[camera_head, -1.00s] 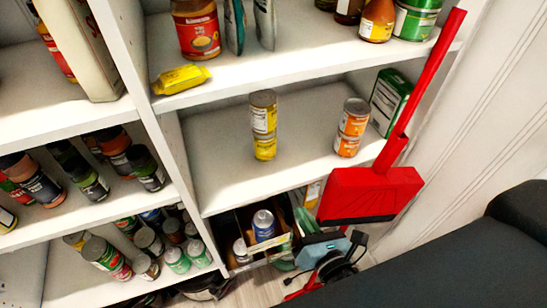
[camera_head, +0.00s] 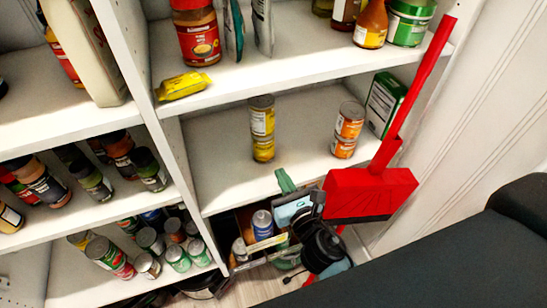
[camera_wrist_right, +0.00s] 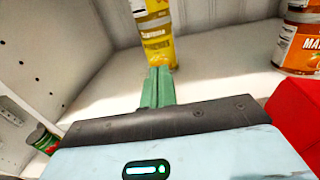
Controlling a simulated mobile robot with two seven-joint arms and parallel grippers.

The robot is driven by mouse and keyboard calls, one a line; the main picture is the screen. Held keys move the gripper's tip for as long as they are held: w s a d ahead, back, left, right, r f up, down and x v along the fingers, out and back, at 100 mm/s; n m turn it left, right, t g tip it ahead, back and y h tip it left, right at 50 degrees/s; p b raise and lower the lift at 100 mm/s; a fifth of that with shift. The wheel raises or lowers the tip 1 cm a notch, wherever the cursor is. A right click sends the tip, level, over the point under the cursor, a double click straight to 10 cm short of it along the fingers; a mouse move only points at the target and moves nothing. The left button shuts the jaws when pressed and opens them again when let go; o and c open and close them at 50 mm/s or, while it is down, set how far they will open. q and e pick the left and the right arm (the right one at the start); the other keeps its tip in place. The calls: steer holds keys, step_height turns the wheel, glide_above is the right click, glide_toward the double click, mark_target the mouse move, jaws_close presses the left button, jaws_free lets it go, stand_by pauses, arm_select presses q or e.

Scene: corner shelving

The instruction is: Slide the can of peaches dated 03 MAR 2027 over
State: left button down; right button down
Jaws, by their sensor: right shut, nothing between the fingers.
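Two yellow-labelled cans stand stacked on the middle shelf: an upper can (camera_head: 262,119) and a lower can (camera_head: 263,150). They also show in the right wrist view, where the lower can (camera_wrist_right: 157,46) is straight beyond the fingertips. To the right, two orange-labelled cans are stacked, an upper (camera_head: 349,122) and a lower (camera_head: 344,147). The orange label starts with "MA" in the wrist view (camera_wrist_right: 300,45). No date is legible, so I cannot tell which can carries it. My right gripper (camera_head: 282,173), with green fingers, is shut and empty at the shelf's front edge, just short of the yellow stack. My left gripper is not in view.
A green box (camera_head: 386,102) stands right of the orange cans. A red dustpan (camera_head: 368,193) with a long handle hangs before the shelf's right end. The shelf (camera_head: 215,150) is bare left of the yellow stack and between the stacks. A crate with cans stands below.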

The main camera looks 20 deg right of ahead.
mark_target(268, 151)
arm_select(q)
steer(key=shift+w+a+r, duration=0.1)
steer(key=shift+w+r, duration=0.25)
arm_select(e)
steer(key=w, duration=0.6)
steer(key=shift+w+a, duration=0.2)
steer(key=shift+w, duration=0.05)
